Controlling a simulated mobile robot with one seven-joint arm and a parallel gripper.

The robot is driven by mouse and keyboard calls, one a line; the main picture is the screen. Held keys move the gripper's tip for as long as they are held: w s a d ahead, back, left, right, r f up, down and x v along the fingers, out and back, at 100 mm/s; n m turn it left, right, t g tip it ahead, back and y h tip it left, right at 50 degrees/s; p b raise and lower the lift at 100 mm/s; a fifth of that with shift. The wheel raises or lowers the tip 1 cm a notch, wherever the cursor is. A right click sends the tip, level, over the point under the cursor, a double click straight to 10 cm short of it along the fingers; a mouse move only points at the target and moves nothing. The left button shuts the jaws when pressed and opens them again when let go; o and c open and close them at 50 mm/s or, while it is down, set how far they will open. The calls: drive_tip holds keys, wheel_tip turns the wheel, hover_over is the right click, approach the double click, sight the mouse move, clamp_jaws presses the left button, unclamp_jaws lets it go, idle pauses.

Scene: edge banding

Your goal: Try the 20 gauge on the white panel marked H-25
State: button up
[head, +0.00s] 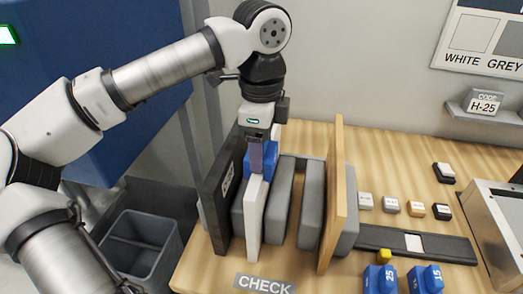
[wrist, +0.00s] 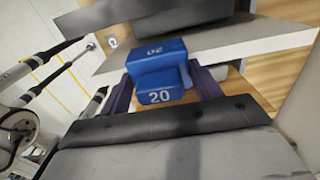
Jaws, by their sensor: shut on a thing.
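My gripper (head: 262,152) is shut on the blue gauge (head: 268,165), whose number 20 reads clearly in the wrist view (wrist: 160,88). The gauge is at the top edge of the white panel (head: 253,220), which stands upright among grey panels above the CHECK label (head: 264,284). In the wrist view the white panel's edge (wrist: 245,42) passes right behind the gauge. I cannot tell whether the gauge's slot fits over the edge. No marking is readable on the white panel; a card reading H-25 (head: 483,104) stands on a wall ledge.
Grey panels (head: 280,200) flank the white one, between a dark end board (head: 220,200) and a wooden divider (head: 334,190). Blue gauges 25 (head: 380,279) and 15 (head: 427,279) stand at the front right. Small sample blocks (head: 390,206) lie behind a dark rail (head: 440,247).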

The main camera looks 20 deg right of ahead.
wheel_tip(320, 180, up, 10)
drive_tip(key=shift+f+b, duration=0.25)
drive_tip(key=shift+b, duration=0.55)
wheel_tip(320, 180, up, 7)
drive_tip(key=p, duration=0.5)
drive_tip(key=shift+f, duration=0.15)
